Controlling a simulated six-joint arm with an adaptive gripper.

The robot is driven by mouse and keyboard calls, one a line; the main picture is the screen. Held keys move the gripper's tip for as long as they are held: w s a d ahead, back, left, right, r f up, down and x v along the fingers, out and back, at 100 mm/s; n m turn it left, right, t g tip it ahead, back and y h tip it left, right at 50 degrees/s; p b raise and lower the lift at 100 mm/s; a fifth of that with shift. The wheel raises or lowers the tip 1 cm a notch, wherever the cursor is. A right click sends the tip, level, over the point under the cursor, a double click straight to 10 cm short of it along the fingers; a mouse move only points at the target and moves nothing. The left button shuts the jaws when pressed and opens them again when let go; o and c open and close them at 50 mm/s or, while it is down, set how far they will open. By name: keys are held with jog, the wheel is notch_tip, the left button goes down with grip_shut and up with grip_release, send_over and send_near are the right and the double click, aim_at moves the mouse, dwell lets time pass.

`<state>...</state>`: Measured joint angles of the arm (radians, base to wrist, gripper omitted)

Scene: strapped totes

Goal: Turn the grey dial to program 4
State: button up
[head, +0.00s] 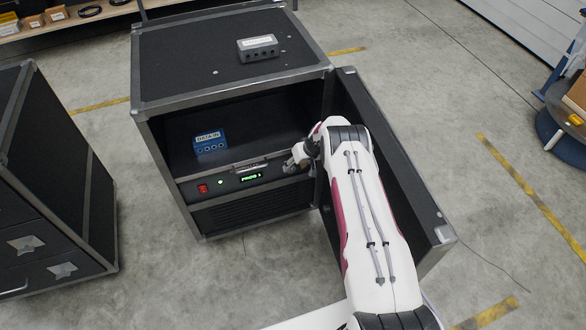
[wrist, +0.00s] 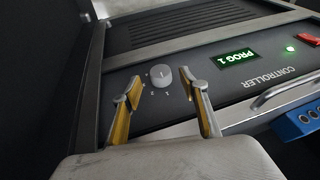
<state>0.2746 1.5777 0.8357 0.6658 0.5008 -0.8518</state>
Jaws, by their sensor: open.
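The grey dial (wrist: 161,76) is a round knob on the dark controller panel (wrist: 215,88), with small marks around it that are too small to read. Beside it a green display (wrist: 235,57) reads PROG 1; the display also shows in the head view (head: 251,177). My gripper (wrist: 160,92) is open, with one yellow-padded finger on each side of the dial in the wrist view. I cannot tell how far the fingertips are from the panel. In the head view my gripper (head: 299,160) is at the panel's right end and the dial is hidden.
The panel sits in an open black case (head: 235,55), with its door (head: 385,165) swung out beside my arm. A blue DATA IN box (head: 210,143) stands inside above the panel. A handle (wrist: 285,93) and red switch (head: 202,188) are on the panel.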

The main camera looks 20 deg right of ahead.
aim_at(292, 169)
jog(key=shift+x, duration=1.6)
jog(key=c, duration=1.1)
